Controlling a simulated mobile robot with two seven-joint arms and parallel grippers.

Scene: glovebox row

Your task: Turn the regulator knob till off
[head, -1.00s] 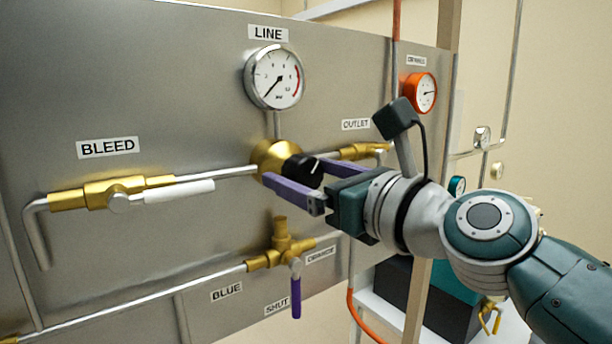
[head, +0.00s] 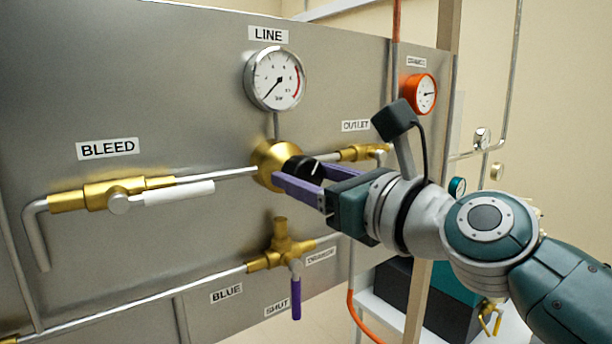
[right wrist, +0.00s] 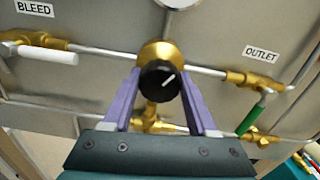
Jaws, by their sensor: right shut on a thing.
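The regulator knob (head: 302,168) is black with a white pointer line, on a round brass regulator body (head: 268,164) below the LINE gauge. In the right wrist view the knob (right wrist: 160,81) sits between the purple fingers, its white line pointing up and to the right. My right gripper (head: 298,181) is shut on the knob, one finger on each side. The LINE gauge (head: 274,78) is white-faced, its needle pointing to the lower left. My left gripper is not in view.
A BLEED valve (head: 115,196) with a white handle is at left. A purple-handled valve (head: 283,248) hangs below the knob. An OUTLET valve (right wrist: 252,113) with a green handle is at right. An orange gauge (head: 420,93) stands at the panel's right edge.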

